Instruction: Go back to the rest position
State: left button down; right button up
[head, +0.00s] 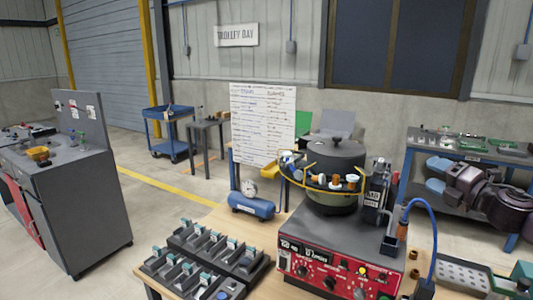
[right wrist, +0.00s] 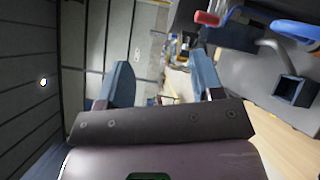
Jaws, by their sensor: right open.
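My right gripper (head: 435,176) shows at the right of the head view, in the air beyond the feeder unit's right side. Its two blue fingers are apart with nothing between them. In the right wrist view the gripper (right wrist: 162,78) is also open and empty, with its fingers spread over a distant background of wall and floor. My left gripper is not in view. The bowl feeder (head: 335,160) stands on the red control box (head: 335,268) on the wooden table, apart from the right gripper.
A black tray of slots (head: 205,255) and a blue air tank (head: 250,205) stand left of the control box. A blue hose (head: 433,235) rises at its right, near a grey perforated tray (head: 465,275). A bench (head: 480,150) with green boards stands behind the right arm.

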jog(key=s+a+f+m+g+h, duration=0.15)
jog(key=s+a+f+m, duration=0.4)
jog(key=f+m, duration=0.55)
jog(key=s+a+f+m+h, duration=0.35)
jog(key=s+f+m, duration=0.25)
jog(key=f, duration=0.8)
jog(key=s+a+f+m+g+h, duration=0.1)
jog(key=s+f+m, duration=0.3)
jog(key=s+f, duration=0.4)
jog(key=s+a+f+m+g+h, duration=0.1)
jog(key=s+a+f+m, duration=0.3)
jog(key=s+f, duration=0.4)
jog(key=s+m+g, duration=0.1)
jog(key=s, duration=0.4)
jog(key=shift+s+a+f+g+h, duration=0.25)
jog(key=shift+s+f+g+h, duration=0.1)
jog(key=shift+s+f+h, duration=0.05)
